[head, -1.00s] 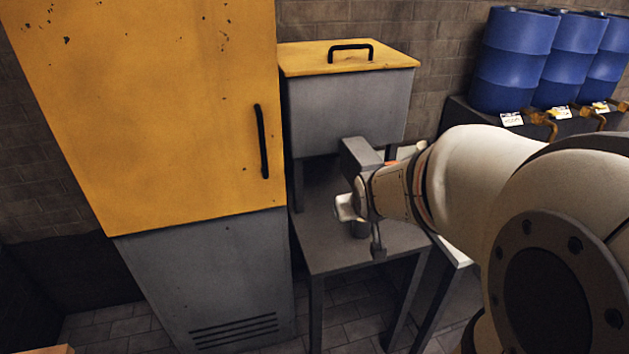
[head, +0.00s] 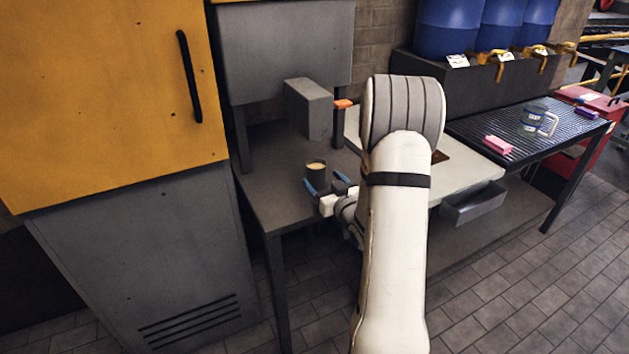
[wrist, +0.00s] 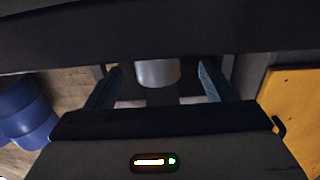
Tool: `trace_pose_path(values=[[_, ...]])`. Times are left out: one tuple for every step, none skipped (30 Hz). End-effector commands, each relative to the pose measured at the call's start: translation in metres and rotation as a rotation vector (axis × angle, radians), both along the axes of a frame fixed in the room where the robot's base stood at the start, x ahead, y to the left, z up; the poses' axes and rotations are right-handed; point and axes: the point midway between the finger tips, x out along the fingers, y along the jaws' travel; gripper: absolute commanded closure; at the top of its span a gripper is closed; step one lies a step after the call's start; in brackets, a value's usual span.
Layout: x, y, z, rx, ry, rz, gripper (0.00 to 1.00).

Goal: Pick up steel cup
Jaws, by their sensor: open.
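The steel cup (head: 316,173) stands upright on the dark grey table (head: 275,207), with a pale yellowish inside or contents showing at its top. In the wrist view the cup (wrist: 157,73) shows as a pale grey cylinder between the two fingers, its upper part cut off by a dark band. My gripper (head: 326,186) is open, with its blue fingers close to the near side of the cup. In the wrist view the fingers of my gripper (wrist: 158,84) stand apart on both sides of the cup. Whether either finger touches it I cannot tell.
A grey block (head: 309,108) stands behind the cup under the hopper (head: 285,50). A tall yellow and grey cabinet (head: 110,100) is at the left. At the right are a slatted table (head: 525,130) with a glass mug (head: 535,117) and a pink block (head: 497,145), and blue barrels (head: 447,27).

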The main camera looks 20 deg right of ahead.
Motion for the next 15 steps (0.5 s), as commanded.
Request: trace_pose_path(values=[[0.006, 0.001, 0.0, 0.0, 0.0, 0.002, 0.23], [0.01, 0.001, 0.0, 0.001, 0.0, 0.002, 0.23], [0.014, 0.0, -0.001, 0.001, 0.001, 0.002, 0.23], [0.018, 0.0, -0.002, 0.001, 0.0, 0.002, 0.23], [0.022, -0.001, -0.003, 0.001, 0.001, 0.002, 0.23], [0.028, -0.002, -0.004, 0.001, 0.001, 0.002, 0.23], [0.033, -0.002, -0.005, 0.001, 0.001, 0.002, 0.23], [0.038, -0.003, -0.006, 0.001, 0.001, 0.002, 0.23], [0.044, -0.003, -0.006, 0.0, 0.0, 0.002, 0.23], [0.048, -0.002, -0.006, 0.0, 0.001, 0.001, 0.23], [0.051, -0.003, -0.006, 0.0, 0.001, 0.001, 0.23], [0.054, -0.003, -0.006, 0.0, 0.001, 0.001, 0.23], [0.056, -0.002, -0.006, 0.0, 0.001, 0.001, 0.23], [0.058, -0.002, -0.006, 0.0, 0.002, 0.0, 0.23], [0.059, -0.002, -0.006, 0.001, 0.002, 0.0, 0.23]])
